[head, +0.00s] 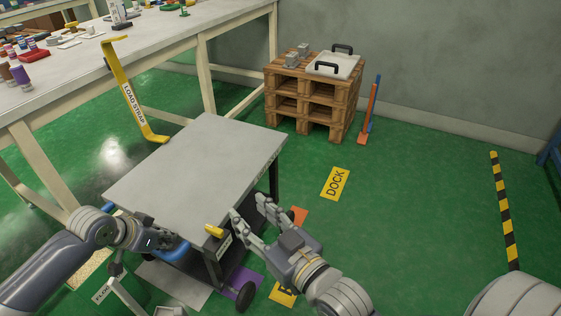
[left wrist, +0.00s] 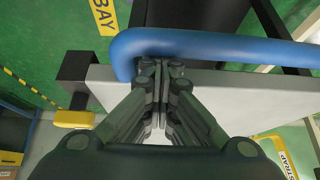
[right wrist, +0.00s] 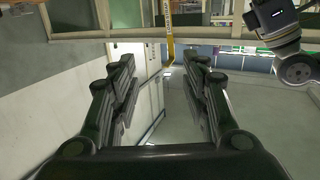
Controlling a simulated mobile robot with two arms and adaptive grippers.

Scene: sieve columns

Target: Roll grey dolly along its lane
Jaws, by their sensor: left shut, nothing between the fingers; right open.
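The grey dolly (head: 195,170) has a flat top and dark legs on wheels, and stands on the green floor. Its blue handle (head: 172,251) is on the near side and crosses the left wrist view (left wrist: 220,47). My left gripper (left wrist: 160,68) is shut with nothing between its fingers, its tips right at the handle; whether they touch it I cannot tell. My right gripper (head: 250,215) is open and empty beside the dolly's near right corner. A yellow knob (head: 214,231) sits at that corner.
A wooden pallet stack (head: 312,100) with a grey lid on top stands behind, beside an orange and blue post (head: 370,110). A workbench (head: 150,62) is at left. A striped strip (head: 502,210) marks the floor at right.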

